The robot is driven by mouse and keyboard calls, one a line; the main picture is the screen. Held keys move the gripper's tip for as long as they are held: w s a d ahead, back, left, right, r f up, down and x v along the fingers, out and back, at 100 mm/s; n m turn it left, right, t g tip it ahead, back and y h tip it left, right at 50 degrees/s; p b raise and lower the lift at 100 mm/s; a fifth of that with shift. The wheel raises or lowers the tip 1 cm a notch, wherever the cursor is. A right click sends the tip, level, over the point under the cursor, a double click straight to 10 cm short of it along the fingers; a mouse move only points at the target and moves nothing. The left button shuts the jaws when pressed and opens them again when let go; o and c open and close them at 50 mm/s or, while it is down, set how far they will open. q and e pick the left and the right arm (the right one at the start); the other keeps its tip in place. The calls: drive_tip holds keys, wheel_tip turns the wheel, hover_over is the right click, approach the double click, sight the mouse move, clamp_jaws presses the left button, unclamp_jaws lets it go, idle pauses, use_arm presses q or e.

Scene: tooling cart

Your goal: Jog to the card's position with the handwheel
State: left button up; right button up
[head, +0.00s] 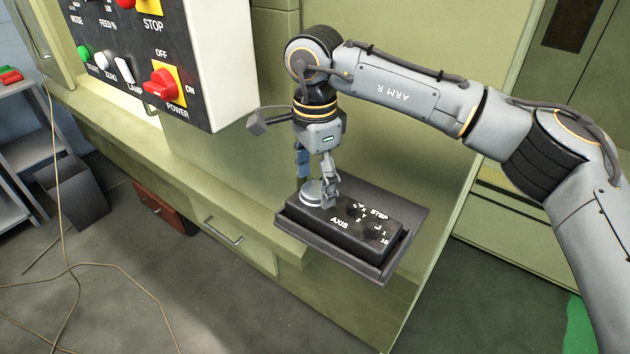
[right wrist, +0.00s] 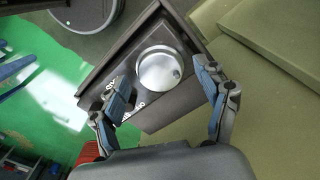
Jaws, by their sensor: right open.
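The handwheel (head: 313,191) is a round silver dial on a black pendant box (head: 372,246) with AXIS and STEP knobs. The box lies in a dark tray (head: 411,217) on the green machine. My right gripper (head: 318,180) points down over the handwheel, its fingers hiding part of it. In the right wrist view the handwheel (right wrist: 160,70) shows between and beyond the two spread fingers of my right gripper (right wrist: 166,88). The fingers are open and hold nothing; I cannot tell whether either touches the wheel. No card is in view. My left gripper is not in view.
A control panel (head: 213,60) with a red POWER switch (head: 160,84) and several buttons hangs at the upper left. The floor in front is mostly clear.

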sight(315, 189)
wheel_tip(315, 189, up, 12)
drive_tip(key=shift+f, duration=0.25)
idle(0.3)
